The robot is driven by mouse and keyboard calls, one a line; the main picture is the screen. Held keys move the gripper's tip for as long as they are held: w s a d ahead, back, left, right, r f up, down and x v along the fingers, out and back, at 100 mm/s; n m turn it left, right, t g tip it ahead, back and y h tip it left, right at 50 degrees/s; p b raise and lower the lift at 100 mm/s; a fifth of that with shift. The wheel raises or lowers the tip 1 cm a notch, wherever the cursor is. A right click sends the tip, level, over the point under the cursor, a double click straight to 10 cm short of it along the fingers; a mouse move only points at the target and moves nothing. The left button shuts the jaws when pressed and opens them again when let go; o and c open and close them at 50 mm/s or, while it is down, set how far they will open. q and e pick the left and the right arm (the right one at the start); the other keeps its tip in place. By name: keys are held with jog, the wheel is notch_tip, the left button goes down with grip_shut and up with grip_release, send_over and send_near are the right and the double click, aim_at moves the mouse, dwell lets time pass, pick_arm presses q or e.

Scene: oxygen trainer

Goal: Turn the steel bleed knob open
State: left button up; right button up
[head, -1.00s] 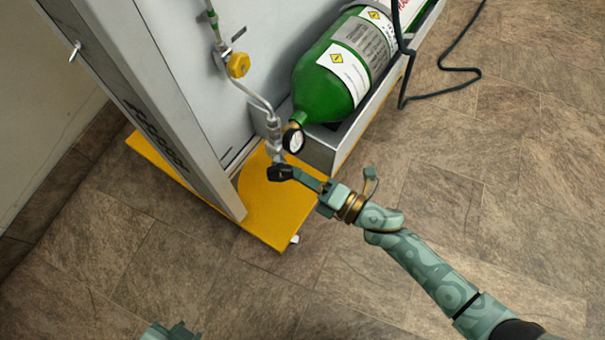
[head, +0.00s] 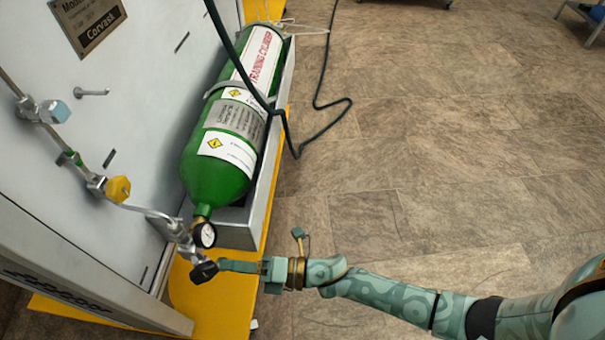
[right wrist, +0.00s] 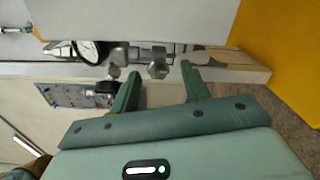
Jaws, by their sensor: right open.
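In the right wrist view, a small steel knob or fitting (right wrist: 158,70), which looks like the bleed knob, shows on the steel pipework between my two fingertips. My right gripper (right wrist: 160,74) is open, with one finger on each side of it. I cannot tell whether either finger touches it. A black knob (right wrist: 107,88) is just left of the left finger. In the head view my right gripper (head: 224,265) reaches in from the right beside the black knob (head: 204,271). The steel knob cannot be made out there. My left gripper is out of view.
A round gauge (head: 205,235) sits just above the gripper, by the neck of the green cylinder (head: 215,170) in its grey tray (head: 238,236). A yellow valve handle (head: 118,189) is on the panel's pipe. The yellow base (head: 222,308) lies below. Open floor is to the right.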

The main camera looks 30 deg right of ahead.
pick_arm(q)
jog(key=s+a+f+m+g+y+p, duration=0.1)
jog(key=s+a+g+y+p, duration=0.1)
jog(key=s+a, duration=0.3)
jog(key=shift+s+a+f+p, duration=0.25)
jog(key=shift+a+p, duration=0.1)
jog(key=shift+p, duration=0.35)
pick_arm(e)
jog(key=v, duration=1.4)
jog(key=shift+s+d, duration=0.2)
jog(key=shift+d, duration=0.1)
